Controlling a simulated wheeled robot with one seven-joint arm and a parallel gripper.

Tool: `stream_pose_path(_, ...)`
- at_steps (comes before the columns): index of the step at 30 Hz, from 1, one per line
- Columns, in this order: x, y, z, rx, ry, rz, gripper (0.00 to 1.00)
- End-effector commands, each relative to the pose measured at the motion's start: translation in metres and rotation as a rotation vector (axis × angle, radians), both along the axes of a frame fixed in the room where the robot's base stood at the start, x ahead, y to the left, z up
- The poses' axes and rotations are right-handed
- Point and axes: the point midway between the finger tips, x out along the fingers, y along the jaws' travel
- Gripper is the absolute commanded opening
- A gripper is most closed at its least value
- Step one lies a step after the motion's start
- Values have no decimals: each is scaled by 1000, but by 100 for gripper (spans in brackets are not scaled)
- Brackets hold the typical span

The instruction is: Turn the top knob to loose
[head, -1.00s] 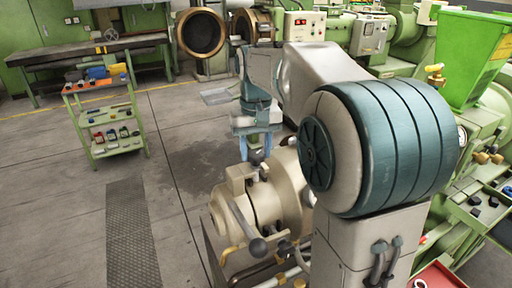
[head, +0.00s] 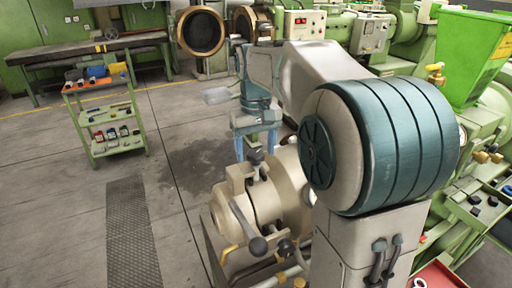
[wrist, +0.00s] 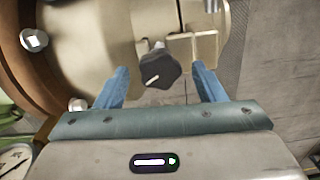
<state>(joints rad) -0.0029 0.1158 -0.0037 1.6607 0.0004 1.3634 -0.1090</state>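The top knob is dark, with a white line on its face. In the wrist view the top knob (wrist: 160,70) sits between and slightly beyond my two blue fingers, with a gap on each side. My gripper (wrist: 160,80) is open and empty. In the head view my gripper (head: 256,146) is above the beige machine body (head: 285,190), its fingers pointing down on either side of the small dark top knob (head: 256,156). Contact between fingers and knob is not visible.
A lever with a dark ball end (head: 257,245) and another dark knob (head: 286,247) are lower on the machine. A green cart (head: 118,148) with small items stands to the left. Green machines with a hopper (head: 475,60) stand at the right. The floor between is clear.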

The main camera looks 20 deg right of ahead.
Motion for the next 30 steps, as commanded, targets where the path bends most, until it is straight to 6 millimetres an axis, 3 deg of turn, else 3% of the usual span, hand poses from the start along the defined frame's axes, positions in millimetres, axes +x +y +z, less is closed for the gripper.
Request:
stream_pose_path(7, 0, 0, 1, 0, 0, -1, 63)
stream_pose_path(11, 1, 0, 13, 0, -2, -1, 63)
stream_pose_path(24, 1, 0, 99, 0, -2, -1, 63)
stream_pose_path(30, 1, 0, 126, 0, -1, -1, 63)
